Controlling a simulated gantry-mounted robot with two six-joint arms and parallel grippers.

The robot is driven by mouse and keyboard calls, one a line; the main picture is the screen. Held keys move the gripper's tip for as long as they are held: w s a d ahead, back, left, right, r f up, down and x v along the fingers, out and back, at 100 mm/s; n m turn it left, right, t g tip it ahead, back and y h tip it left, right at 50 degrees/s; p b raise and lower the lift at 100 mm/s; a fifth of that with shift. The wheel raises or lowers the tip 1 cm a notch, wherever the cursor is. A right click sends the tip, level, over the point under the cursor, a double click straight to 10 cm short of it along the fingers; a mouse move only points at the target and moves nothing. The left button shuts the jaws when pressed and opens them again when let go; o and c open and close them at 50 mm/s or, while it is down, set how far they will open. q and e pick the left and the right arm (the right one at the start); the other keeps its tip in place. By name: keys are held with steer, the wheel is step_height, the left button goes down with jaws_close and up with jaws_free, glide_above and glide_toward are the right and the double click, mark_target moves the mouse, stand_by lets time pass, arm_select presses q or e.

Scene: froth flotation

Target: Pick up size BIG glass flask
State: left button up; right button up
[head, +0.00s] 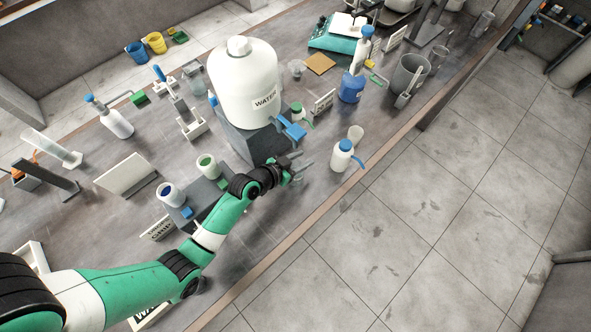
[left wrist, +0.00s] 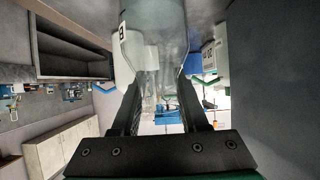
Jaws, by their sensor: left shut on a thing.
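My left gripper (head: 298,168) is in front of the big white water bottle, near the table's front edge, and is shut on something. In the left wrist view, a clear glass flask (left wrist: 153,55) shows between and beyond the two fingers (left wrist: 160,88). It is see-through, so its outline is faint. In the head view the flask can hardly be made out at the fingers. My right gripper is not in view.
The white water bottle (head: 246,80) stands on a dark block (head: 256,142) with a blue tap (head: 291,127). A wash bottle (head: 342,157) stands to the right of my gripper. A grey beaker (head: 410,72) is farther right. Open floor lies beyond the table's front edge (head: 300,232).

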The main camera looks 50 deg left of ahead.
arm_select(q)
jaws_close()
stand_by(0.9)
